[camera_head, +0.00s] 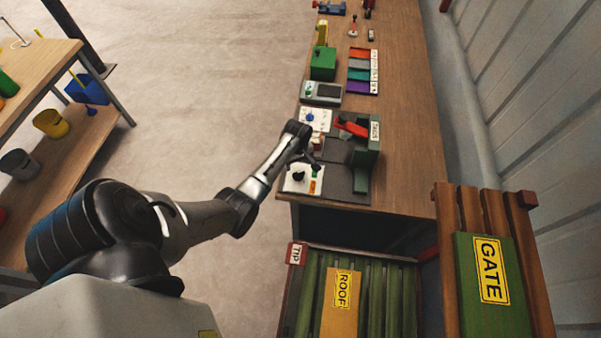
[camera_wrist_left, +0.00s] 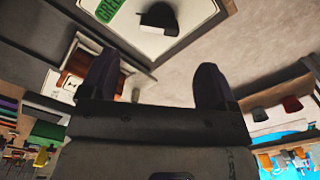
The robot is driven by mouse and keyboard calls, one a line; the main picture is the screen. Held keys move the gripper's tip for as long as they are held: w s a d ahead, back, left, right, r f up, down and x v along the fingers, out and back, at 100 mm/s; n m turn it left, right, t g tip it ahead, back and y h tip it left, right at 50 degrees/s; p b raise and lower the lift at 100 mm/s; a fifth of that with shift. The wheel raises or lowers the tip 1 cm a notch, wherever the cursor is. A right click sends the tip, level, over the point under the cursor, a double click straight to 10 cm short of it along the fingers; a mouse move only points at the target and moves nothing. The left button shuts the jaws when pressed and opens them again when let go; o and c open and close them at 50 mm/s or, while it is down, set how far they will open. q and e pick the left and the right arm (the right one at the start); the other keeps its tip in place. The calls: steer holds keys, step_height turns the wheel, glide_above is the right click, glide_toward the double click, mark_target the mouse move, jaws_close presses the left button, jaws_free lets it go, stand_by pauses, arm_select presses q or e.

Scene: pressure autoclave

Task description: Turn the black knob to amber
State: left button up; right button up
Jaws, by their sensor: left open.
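The black knob (camera_head: 298,176) sits on a white panel (camera_head: 289,184) near the front edge of the bench. Small coloured labels show beside it, too small to read. In the left wrist view, the black knob (camera_wrist_left: 158,16) is at the top with a white mark on it, and a green label (camera_wrist_left: 108,9) lies to its left. The direction the knob points is unclear. My left gripper (camera_head: 312,160) is just beyond the knob, apart from it. In the wrist view my left gripper (camera_wrist_left: 155,82) is open, with nothing between its fingers. My right gripper is out of view.
A dark grey unit with a red handle (camera_head: 350,127) and a green block (camera_head: 366,160) stands right of the panel. Another white panel with a blue knob (camera_head: 310,117) is behind. A slatted green crate (camera_head: 310,290) stands in front.

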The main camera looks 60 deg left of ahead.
mark_target(299, 172)
arm_select(q)
step_height(299, 172, down, 8)
steer(key=shift+f+b, duration=0.2)
steer(key=shift+b, duration=0.65)
steer(key=c, duration=0.9)
